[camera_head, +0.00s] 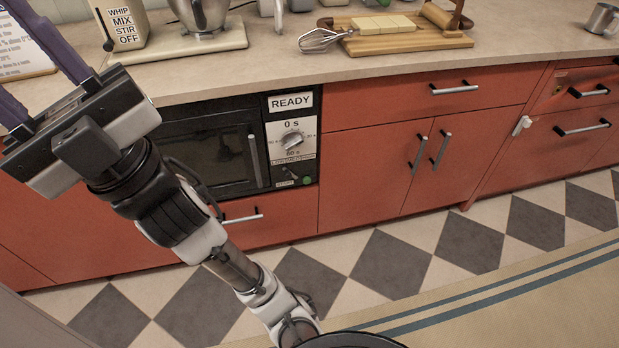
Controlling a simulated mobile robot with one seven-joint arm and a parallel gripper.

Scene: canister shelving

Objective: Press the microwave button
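The microwave (215,150) is built into the red cabinets under the counter, left of centre, with its dark door closed. Its panel carries a READY display (291,101), a round dial (292,140) with "0 s" above it, and a small lever-like switch below. A small green button (307,181) sits at the panel's lower right corner. My gripper (32,72) is at the upper left, its two purple fingers spread apart with nothing seen between them. The fingertips run out of the picture. My gripper and arm cover the microwave's left part.
On the counter (270,68) stand a mixer (205,25), a whisk (325,38), a wooden board (405,40) and a metal cup (602,18). A drawer handle (240,218) juts out below the microwave. The checkered floor before the cabinets at right is clear.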

